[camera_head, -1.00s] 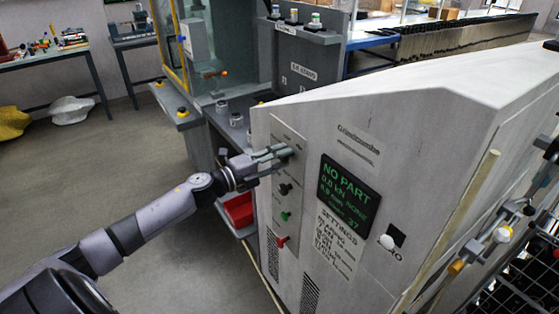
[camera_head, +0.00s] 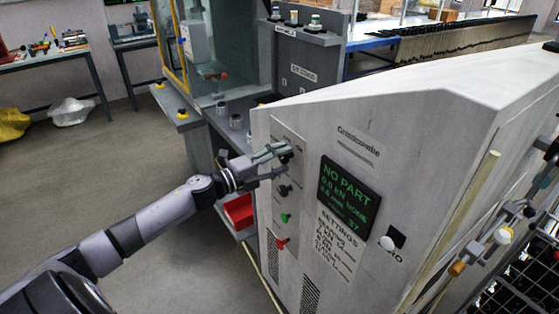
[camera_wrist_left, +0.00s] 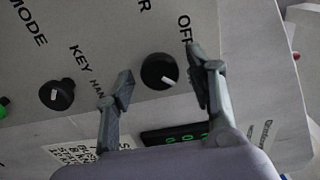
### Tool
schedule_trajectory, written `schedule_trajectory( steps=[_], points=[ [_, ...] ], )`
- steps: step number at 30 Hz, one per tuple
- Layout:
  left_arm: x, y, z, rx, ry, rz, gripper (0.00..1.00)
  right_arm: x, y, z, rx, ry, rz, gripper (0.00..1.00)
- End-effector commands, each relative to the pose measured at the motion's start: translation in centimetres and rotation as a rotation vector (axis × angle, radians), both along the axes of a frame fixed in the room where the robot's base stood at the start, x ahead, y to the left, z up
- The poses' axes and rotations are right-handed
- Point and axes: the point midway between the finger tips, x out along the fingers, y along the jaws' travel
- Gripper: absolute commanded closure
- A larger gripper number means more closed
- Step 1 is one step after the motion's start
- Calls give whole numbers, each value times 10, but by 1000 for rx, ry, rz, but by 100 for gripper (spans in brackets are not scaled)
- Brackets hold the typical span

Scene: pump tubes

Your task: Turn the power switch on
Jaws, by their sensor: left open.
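The power switch is a round black knob with a white pointer mark. In the left wrist view the knob (camera_wrist_left: 158,72) sits on the grey panel near the printed word OFF, its white mark toward the lower right. In the head view the knob (camera_head: 286,158) is partly hidden by my fingers. My left gripper (camera_head: 284,161) is open at the upper part of the control panel. In the left wrist view its fingers (camera_wrist_left: 160,67) stand on either side of the knob, with gaps visible; contact with the panel cannot be told. My right gripper is out of view.
The key switch (camera_wrist_left: 57,95) is beside the power knob. Below on the panel are a green control (camera_head: 285,218) and a red control (camera_head: 282,243). A display (camera_head: 347,192) reads NO PART. A red bin (camera_head: 238,210) stands low behind my left wrist.

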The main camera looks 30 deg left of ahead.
Motion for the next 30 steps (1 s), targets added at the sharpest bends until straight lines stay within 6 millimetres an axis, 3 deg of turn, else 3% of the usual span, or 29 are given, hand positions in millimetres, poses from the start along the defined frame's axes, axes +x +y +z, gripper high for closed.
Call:
schedule_trajectory(
  steps=[8,24,30],
  points=[
    [-11,4,-2,-2,3,0,50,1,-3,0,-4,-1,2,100],
    [-86,35,-2,-2,4,0,50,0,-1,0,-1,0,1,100],
    [-105,43,-1,-1,2,0,50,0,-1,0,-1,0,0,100]
  ],
)
